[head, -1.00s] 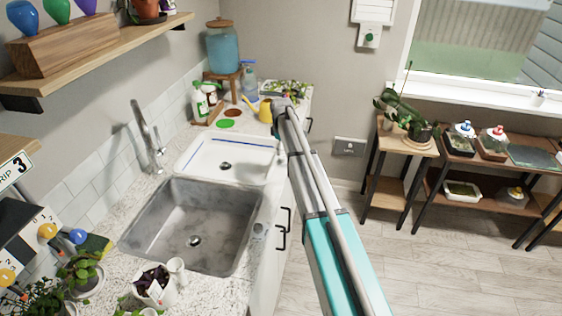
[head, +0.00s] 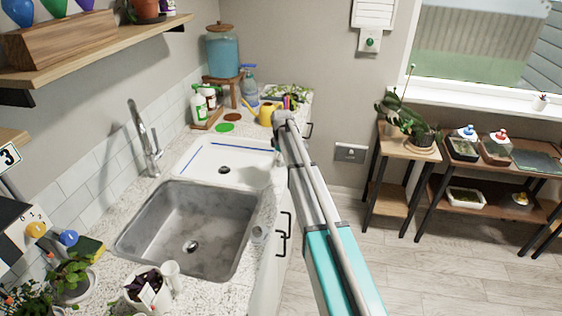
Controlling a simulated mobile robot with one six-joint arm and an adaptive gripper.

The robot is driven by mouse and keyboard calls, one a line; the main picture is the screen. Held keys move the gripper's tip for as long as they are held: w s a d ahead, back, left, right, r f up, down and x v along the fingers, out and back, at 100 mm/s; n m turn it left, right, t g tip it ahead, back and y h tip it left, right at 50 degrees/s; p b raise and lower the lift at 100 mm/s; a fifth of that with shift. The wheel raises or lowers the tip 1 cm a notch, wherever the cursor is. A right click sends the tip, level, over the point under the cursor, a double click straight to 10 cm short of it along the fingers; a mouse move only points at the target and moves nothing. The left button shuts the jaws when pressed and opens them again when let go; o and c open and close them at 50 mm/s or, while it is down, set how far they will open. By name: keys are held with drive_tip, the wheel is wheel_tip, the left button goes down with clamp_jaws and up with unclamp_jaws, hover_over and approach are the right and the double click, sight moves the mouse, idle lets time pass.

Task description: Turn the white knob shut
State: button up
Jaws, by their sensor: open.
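I cannot make out a white knob in the head view. A panel with number marks (head: 22,214) stands at the left edge, partly cut off by the frame. It carries a yellow round knob (head: 36,230), and a blue round knob (head: 69,238) shows beside it. My arm reaches from the bottom right up to the counter's right edge, well apart from that panel. I cannot make out my gripper's fingers; the arm's far end is hidden behind its own links.
A grey sink (head: 190,225) and a white drainboard (head: 225,160) fill the counter, with a tall faucet (head: 145,140) behind. Potted plants stand at the front left. A wooden shelf (head: 90,50) overhangs the left. A plant stand (head: 405,150) stands right; the floor (head: 440,270) between is clear.

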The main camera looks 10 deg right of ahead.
drive_tip(key=c, duration=1.1)
drive_tip(key=shift+a, duration=0.1)
